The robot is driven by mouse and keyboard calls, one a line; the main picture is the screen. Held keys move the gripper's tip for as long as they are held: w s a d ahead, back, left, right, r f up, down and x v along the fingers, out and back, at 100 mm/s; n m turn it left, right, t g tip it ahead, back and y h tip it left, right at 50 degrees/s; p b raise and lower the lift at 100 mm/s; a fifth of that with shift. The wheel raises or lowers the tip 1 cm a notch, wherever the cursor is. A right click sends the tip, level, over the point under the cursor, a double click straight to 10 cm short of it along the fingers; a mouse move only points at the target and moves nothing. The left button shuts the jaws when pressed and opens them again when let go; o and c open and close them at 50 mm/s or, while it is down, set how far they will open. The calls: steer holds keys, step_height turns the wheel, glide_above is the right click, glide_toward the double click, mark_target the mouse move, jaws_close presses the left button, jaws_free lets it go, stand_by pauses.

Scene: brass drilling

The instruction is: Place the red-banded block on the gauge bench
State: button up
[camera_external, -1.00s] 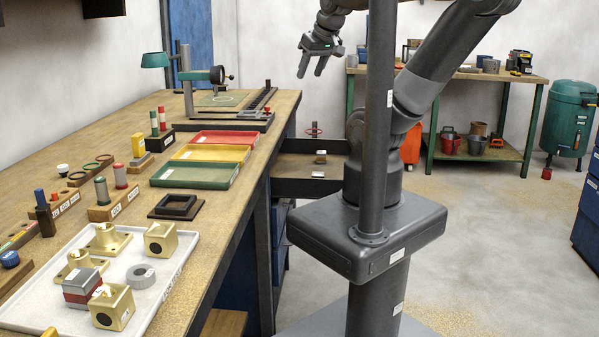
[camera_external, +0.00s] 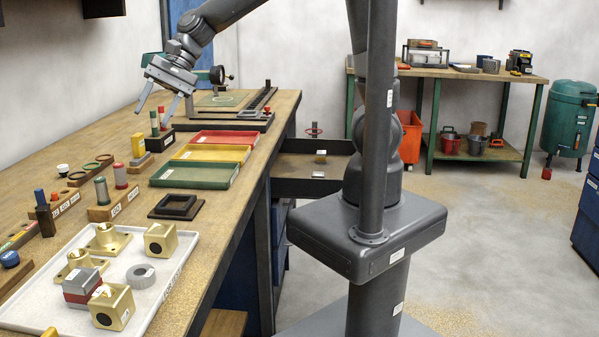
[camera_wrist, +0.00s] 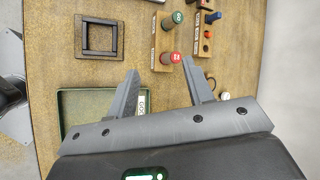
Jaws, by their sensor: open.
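The red-banded block (camera_external: 82,287), grey with a red band, sits at the near left of the white tray (camera_external: 180,272), among brass parts. The wrist view does not show it. At the far end of the long wooden bench are a dial gauge (camera_external: 217,75) and a flat plate with a green ring (camera_external: 222,99); I cannot tell for sure which part is the gauge bench. My gripper (camera_external: 152,117) is open and empty, in the air above the middle of the bench, well beyond the block. In the wrist view its fingers (camera_wrist: 160,67) are spread.
Red (camera_external: 225,138), yellow (camera_external: 210,153) and green (camera_external: 195,175) trays lie along the bench. A black square frame (camera_external: 176,206) lies nearer. Upright plug gauges (camera_external: 102,190) in wooden stands line the left side. My arm reaches over the bench.

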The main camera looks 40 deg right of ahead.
steer(key=s+a+f+m+g, duration=0.25)
steer(key=s+a+f, duration=0.25)
steer(key=s+a, duration=0.75)
steer(key=m+g, duration=0.3)
glide_toward(80, 275)
steer(key=shift+s+a+f+n, duration=0.15)
steer(key=shift+a+f+n, duration=0.15)
steer(key=shift+f, duration=0.3)
steer(key=x, duration=1.1)
steer(key=shift+s+r, duration=0.15)
steer(key=shift+r, duration=0.05)
steer(key=shift+r, duration=0.1)
jaws_close()
